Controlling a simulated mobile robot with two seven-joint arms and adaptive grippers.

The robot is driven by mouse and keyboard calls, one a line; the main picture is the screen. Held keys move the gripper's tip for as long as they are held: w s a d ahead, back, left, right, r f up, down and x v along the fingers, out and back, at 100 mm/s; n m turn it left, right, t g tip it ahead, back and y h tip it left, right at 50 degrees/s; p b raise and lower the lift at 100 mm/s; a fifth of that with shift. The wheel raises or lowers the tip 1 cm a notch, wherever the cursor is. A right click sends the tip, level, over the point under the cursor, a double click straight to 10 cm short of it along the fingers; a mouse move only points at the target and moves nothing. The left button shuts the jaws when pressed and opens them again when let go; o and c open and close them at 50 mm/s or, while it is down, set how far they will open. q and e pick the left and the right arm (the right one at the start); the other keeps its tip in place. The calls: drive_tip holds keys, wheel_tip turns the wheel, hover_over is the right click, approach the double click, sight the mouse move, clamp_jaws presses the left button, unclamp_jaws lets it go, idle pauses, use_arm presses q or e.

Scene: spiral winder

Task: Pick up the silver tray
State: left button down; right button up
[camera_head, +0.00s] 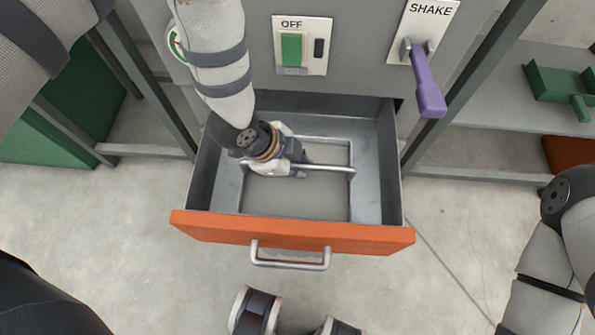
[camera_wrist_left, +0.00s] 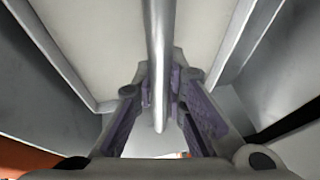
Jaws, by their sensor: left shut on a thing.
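The silver tray (camera_head: 296,203) is inside the open drawer, a shallow rectangle with a raised rim and a bar handle (camera_head: 335,169) across it. My left gripper (camera_head: 303,169) reaches down into the drawer from above and is shut on the bar. In the left wrist view, the bar (camera_wrist_left: 158,50) runs between the purple-padded fingers (camera_wrist_left: 160,95), with the pale tray floor (camera_wrist_left: 100,45) behind it. My fingers hide part of the bar. I cannot tell whether the tray touches the drawer bottom. My right gripper is out of view.
The drawer has an orange front (camera_head: 290,232) with a metal pull (camera_head: 290,260) and grey walls close around the tray. Above it, the grey machine carries a green OFF switch (camera_head: 291,48) and a purple SHAKE lever (camera_head: 427,85). A green scoop-like tray (camera_head: 560,84) is on the right shelf.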

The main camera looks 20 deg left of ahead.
use_arm(q)
wheel_tip(320, 180, up, 18)
drive_tip(key=p, duration=0.5)
drive_tip(key=s+a+p, duration=0.4)
drive_tip(key=s+a, duration=0.8)
drive_tip(key=a, duration=0.1)
drive_tip(key=shift+a, duration=0.25)
drive_tip(key=c, duration=2.3)
unclamp_jaws()
clamp_jaws()
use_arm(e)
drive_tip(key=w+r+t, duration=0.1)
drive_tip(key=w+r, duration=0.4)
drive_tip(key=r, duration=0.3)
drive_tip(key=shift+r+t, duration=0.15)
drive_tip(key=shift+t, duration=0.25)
use_arm(q)
drive_tip(key=shift+w, duration=0.1)
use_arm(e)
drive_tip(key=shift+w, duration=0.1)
